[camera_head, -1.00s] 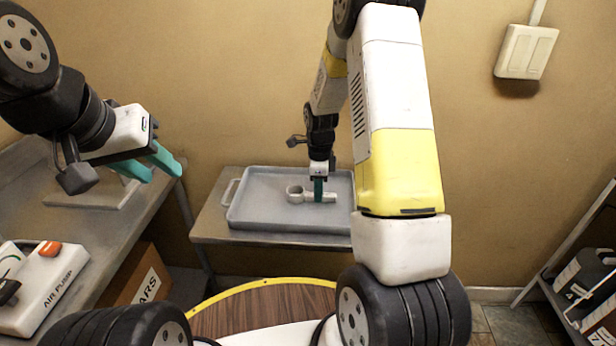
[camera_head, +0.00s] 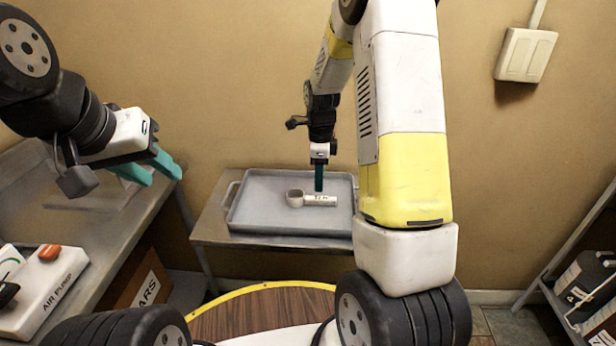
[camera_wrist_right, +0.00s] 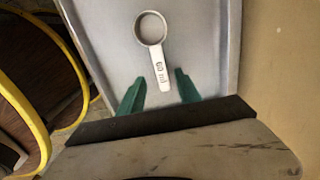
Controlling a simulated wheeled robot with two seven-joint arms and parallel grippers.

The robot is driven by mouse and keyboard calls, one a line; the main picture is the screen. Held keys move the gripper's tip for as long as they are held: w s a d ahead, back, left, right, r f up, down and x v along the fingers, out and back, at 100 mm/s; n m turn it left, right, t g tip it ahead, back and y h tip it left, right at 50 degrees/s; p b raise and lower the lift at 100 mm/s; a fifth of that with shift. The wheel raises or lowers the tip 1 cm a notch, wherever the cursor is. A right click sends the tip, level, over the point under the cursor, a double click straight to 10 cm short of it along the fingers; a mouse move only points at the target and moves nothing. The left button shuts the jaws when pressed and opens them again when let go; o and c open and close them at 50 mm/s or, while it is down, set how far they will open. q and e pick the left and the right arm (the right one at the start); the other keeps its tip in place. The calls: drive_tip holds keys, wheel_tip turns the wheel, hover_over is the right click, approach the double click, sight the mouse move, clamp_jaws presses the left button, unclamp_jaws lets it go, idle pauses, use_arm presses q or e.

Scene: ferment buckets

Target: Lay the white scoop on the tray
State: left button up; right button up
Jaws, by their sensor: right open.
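The white scoop (camera_head: 312,199) lies flat on the grey tray (camera_head: 262,222), its round cup to the left and its handle to the right in the head view. In the right wrist view the scoop (camera_wrist_right: 155,45) shows its ring-shaped cup and a handle marked "60 ml". My right gripper (camera_head: 319,188) is above the handle, apart from it. In the right wrist view its green fingers (camera_wrist_right: 159,88) are spread, one on each side of the handle's end. My left gripper (camera_head: 155,170) is at the left, empty, with its two green fingers apart.
The tray rests on a small grey table (camera_head: 212,230) against the wall. An air pump (camera_head: 45,290) sits on the left bench, with a cardboard box (camera_head: 140,285) below. A shelf with dark containers (camera_head: 583,285) is at the right. A round wooden top with a yellow rim (camera_head: 265,308) is in front.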

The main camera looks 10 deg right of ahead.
wheel_tip(320, 180, up, 5)
wheel_tip(320, 180, up, 9)
drive_tip(key=n+t, duration=0.2)
drive_tip(key=n, duration=0.3)
hover_over(318, 198)
drive_tip(key=s, duration=0.5)
drive_tip(key=s+a+r+n+t, duration=0.1)
drive_tip(key=s+r+n, duration=0.2)
drive_tip(key=s+n, duration=0.2)
drive_tip(key=s+a+r+n+t+y, duration=0.1)
drive_tip(key=s+r+n, duration=0.2)
drive_tip(key=s+n, duration=0.3)
drive_tip(key=s+a+r+n+t+y, duration=0.1)
drive_tip(key=s+a+r+n+t, duration=0.1)
drive_tip(key=s+n, duration=0.3)
drive_tip(key=s+r, duration=0.1)
drive_tip(key=s, duration=0.2)
drive_tip(key=shift+r+n, duration=0.25)
drive_tip(key=shift+n, duration=0.15)
drive_tip(key=shift+w, duration=0.1)
drive_tip(key=shift+c, duration=0.5)
